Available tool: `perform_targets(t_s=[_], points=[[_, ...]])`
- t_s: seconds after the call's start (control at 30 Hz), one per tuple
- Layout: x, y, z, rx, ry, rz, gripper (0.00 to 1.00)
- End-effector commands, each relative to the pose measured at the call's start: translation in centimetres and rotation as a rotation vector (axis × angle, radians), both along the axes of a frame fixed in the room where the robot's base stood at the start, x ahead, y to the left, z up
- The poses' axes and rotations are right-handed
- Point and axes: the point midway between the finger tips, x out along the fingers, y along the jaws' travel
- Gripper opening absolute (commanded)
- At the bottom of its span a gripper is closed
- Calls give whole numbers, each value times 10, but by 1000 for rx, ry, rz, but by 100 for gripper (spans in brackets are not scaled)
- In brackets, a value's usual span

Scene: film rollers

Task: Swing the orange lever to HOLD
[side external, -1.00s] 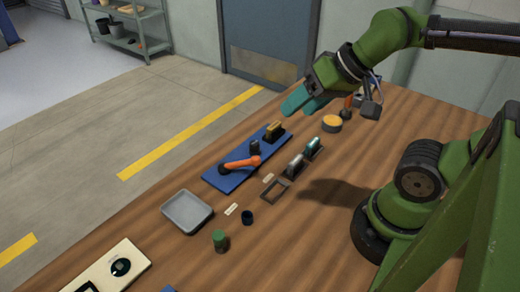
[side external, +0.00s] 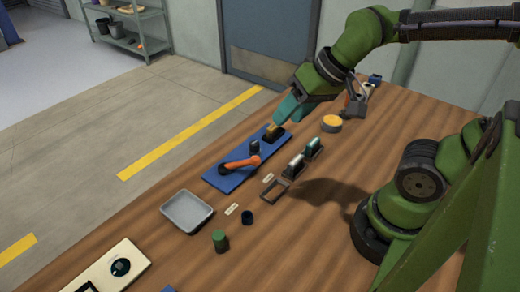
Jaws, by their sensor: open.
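The orange lever (side external: 240,164) lies low across a blue base plate (side external: 216,181) on the wooden table. Its rounded orange end points right and its dark pivot is at the left. A black block (side external: 254,146) and a yellow-topped dark part (side external: 273,130) also stand on the plate. Two small pale label tags lie on the table, one (side external: 232,209) below the plate and one (side external: 268,178) to its right; their words are too small to read. My gripper (side external: 284,112), with teal fingers, is open and empty above the plate's far end, apart from the lever.
A dark rack (side external: 276,191) with metallic and teal rollers stands right of the plate. A grey tray (side external: 187,211), a green cylinder (side external: 220,240), a dark blue ring (side external: 247,217) and an orange-topped round tin (side external: 332,123) are nearby. Bare table lies at the front right.

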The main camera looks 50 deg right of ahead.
Motion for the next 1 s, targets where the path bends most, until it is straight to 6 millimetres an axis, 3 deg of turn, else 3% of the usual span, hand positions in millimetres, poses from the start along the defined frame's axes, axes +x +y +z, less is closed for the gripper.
perform_targets(t_s=[0.27, 0.5, 0.7, 0.9, 1.0], points=[[64, 30, -23, -202, 280, 280, 41], [118, 54, -56, -437, 524, 561, 41], [152, 67, -74, -604, 691, 731, 41], [160, 62, -52, -656, 751, 791, 41], [155, 60, -55, -649, 771, 815, 41]])
